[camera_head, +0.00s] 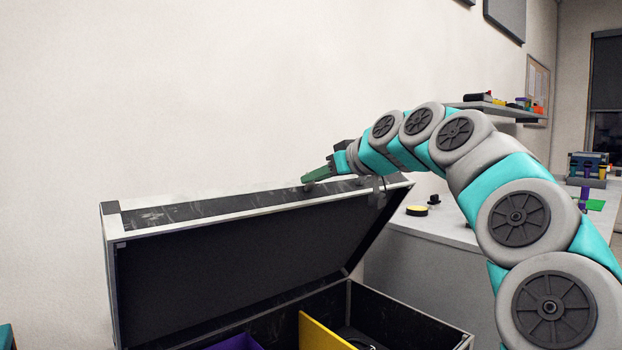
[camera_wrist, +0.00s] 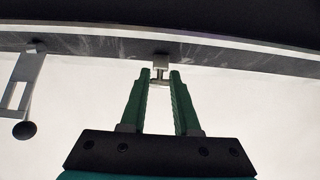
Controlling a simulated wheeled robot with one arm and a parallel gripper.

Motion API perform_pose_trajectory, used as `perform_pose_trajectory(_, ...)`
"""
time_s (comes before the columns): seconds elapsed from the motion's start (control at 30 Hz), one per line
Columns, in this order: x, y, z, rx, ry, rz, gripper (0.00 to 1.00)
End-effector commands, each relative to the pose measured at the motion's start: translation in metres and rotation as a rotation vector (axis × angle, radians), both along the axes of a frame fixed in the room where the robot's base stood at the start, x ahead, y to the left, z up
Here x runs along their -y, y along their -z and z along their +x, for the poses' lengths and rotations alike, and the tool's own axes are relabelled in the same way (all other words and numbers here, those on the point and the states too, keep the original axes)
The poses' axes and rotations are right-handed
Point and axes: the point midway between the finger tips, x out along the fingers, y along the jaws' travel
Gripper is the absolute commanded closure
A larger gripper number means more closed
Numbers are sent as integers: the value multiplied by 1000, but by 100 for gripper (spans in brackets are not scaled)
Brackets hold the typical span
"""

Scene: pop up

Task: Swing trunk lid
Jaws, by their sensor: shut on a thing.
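The black trunk (camera_head: 410,318) with pale metal edges stands open. Its lid (camera_head: 230,272) is raised and tilted, with the dark inner side toward me. My gripper (camera_head: 307,184) is at the lid's upper edge. In the wrist view, the green fingers of my gripper (camera_wrist: 161,78) are on either side of a small metal fitting (camera_wrist: 161,62) on the lid's rim (camera_wrist: 230,54), shut on it. The exact contact at the fingertips is hard to make out.
Inside the trunk are a yellow panel (camera_head: 323,331) and a purple piece (camera_head: 236,343). A metal latch (camera_wrist: 24,85) with a dark ball hangs at left in the wrist view. A grey table (camera_head: 440,226) stands right of the trunk, and a wall rises behind the lid.

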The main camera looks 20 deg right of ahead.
Motion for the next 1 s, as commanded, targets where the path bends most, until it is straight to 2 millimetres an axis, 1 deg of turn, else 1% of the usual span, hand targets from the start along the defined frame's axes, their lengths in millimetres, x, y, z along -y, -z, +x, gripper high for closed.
perform_pose_trajectory(0.1, 4, 3, -10, 6, 2, 0, 100)
perform_pose_trajectory(0.23, 7, 4, -18, 9, 2, 1, 100)
perform_pose_trajectory(0.67, 8, 4, -22, 10, 3, 1, 100)
perform_pose_trajectory(1.0, 14, 23, -39, 8, 3, 2, 100)
